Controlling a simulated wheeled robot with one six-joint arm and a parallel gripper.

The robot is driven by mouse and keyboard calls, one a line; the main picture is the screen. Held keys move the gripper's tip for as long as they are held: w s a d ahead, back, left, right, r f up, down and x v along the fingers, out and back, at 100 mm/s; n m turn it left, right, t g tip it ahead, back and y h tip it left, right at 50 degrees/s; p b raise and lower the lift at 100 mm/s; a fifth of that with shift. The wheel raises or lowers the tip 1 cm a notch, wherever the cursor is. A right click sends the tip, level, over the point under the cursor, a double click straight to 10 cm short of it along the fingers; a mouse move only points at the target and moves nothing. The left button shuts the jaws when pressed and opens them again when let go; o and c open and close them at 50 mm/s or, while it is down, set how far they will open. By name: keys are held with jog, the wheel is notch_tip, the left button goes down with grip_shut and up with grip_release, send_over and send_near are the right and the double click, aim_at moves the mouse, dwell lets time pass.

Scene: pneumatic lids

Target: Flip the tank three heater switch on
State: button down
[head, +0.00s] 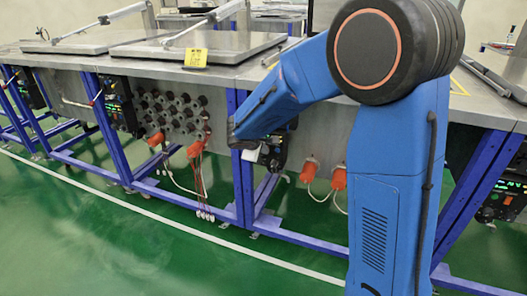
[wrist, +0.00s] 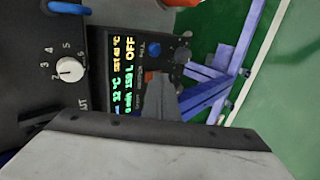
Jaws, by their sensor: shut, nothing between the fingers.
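A black control box (head: 273,156) hangs under the steel bench, partly hidden behind my blue arm. My gripper (head: 250,155) is close in front of it. A white numbered dial (wrist: 70,69) is left of the display. A small blue part (wrist: 150,76), perhaps a switch, shows near the FILL lettering. My shut, empty gripper (wrist: 164,90) reaches up beside the display; whether it touches the panel is unclear. No tank number or heater label is readable, so the heater switch cannot be told for certain.
Similar boxes hang further left (head: 119,104) and at the right edge (head: 502,201). Orange plugs (head: 309,171) with cables hang beside the box. Blue bench legs (head: 112,150) stand on green floor. A yellow sign (head: 195,58) stands on the bench. The front floor is clear.

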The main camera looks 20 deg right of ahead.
jog(key=shift+d+f, duration=0.1)
jog(key=shift+f, duration=0.15)
jog(key=shift+w+f, duration=0.1)
jog(key=shift+f, duration=0.05)
dwell(0.4)
